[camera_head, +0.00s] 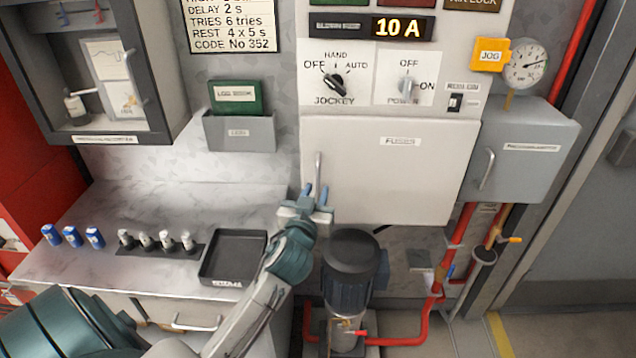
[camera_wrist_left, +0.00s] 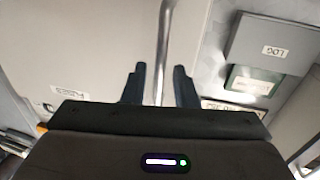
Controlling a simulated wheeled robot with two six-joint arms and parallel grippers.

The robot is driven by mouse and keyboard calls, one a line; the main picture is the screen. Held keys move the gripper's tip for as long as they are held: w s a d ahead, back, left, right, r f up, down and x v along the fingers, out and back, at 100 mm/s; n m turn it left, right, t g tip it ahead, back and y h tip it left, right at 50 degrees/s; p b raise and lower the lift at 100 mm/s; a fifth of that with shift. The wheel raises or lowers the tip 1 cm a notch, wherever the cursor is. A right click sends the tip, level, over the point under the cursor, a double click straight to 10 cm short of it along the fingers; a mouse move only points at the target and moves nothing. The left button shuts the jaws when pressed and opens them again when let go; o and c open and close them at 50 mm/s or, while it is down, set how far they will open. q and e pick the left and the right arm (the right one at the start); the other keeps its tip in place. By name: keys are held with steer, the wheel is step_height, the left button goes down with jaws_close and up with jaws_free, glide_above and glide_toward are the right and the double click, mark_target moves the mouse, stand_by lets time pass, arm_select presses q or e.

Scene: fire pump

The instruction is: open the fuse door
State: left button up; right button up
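The fuse door (camera_head: 390,175) is a pale panel labelled "FUSES", and it looks closed and flush with its cabinet. It also shows in the left wrist view (camera_wrist_left: 85,50), with its label upside down. Its vertical bar handle (camera_head: 318,168) is near the door's left edge. In the left wrist view the handle (camera_wrist_left: 163,45) runs down between my two fingers. My left gripper (camera_head: 315,193) is open at the handle's lower end, with a finger on each side and visible gaps to the bar. My right gripper is not in view.
A grey log pocket (camera_head: 240,134) hangs left of the door, above a counter with a black tray (camera_head: 232,258). A grey box (camera_head: 522,150) with its own handle adjoins on the right. A dark pump motor (camera_head: 352,268) stands below the door.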

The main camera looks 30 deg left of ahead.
arm_select(q)
steer(key=shift+x, duration=1.3)
jaws_close()
steer(key=shift+s+f, duration=0.1)
